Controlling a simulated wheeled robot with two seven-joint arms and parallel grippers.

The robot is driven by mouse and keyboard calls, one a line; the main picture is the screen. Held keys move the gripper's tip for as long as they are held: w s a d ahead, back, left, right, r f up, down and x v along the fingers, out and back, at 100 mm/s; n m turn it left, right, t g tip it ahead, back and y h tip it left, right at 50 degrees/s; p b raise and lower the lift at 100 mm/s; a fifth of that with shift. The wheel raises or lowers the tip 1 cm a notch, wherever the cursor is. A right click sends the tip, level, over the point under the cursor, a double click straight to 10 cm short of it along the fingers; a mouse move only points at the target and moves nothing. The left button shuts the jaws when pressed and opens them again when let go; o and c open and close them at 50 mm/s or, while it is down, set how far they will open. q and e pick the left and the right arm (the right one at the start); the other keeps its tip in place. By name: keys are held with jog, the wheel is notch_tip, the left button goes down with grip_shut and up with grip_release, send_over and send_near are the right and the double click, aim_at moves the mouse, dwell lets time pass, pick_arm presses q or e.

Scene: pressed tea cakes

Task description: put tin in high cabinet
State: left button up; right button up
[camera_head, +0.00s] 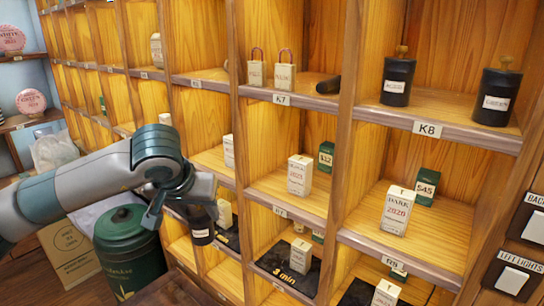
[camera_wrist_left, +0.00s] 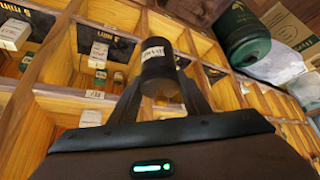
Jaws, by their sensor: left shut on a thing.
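A black tin with a white label (camera_head: 201,228) hangs in my left gripper (camera_head: 190,206), in front of the lower cubbies of the wooden cabinet. In the left wrist view the same tin (camera_wrist_left: 157,62) sits between the two fingers of the gripper (camera_wrist_left: 160,78), which are shut on it. In the head view the gripper partly hides the tin. The high cabinet row carries the labels K7 (camera_head: 282,99) and K8 (camera_head: 428,129). Two black lidded tins (camera_head: 397,80) (camera_head: 496,97) stand upright in K8. My right gripper is not in view.
K7 holds two small handled bags (camera_head: 284,75) and a dark cylinder lying down (camera_head: 328,86). Lower cubbies hold pale boxes (camera_head: 397,210) and green boxes (camera_head: 426,186). A large green canister (camera_head: 128,255) stands at lower left. Wall switches (camera_head: 513,280) are at right.

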pick_arm(q)
jog(key=s+f, duration=0.5)
jog(key=f, duration=0.7)
jog(key=s+f, duration=0.5)
jog(key=f, duration=0.7)
jog(key=shift+s+f, duration=0.15)
jog(key=shift+f, duration=0.25)
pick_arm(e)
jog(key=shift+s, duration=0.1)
